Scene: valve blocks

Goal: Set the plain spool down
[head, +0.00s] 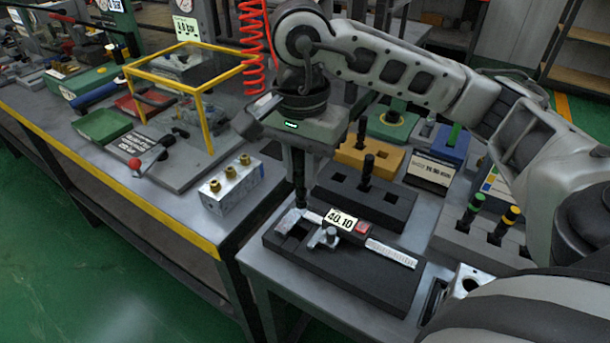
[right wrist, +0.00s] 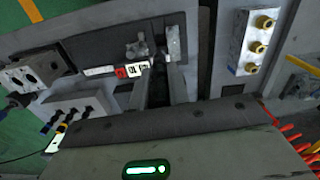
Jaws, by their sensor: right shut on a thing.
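My right gripper (head: 299,200) points down over the left end of a black gauge block (head: 350,284). It is shut on a slim dark piece, which I take as the plain spool (head: 300,190); it shows no coloured band. Its lower end is close to the metal jaws of a caliper (head: 392,253) lying on the block, and I cannot tell if they touch. In the right wrist view the two fingers (right wrist: 162,75) reach toward the caliper, and the piece between them is hardly visible. My left gripper is not in view.
Behind stands a black slotted block (head: 390,207) with one dark peg upright. A grey rack (head: 470,245) holds banded spools at right. A metal valve block (head: 232,187) with brass fittings stands at left, near a yellow-framed enclosure (head: 205,118). A gap separates the two benches.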

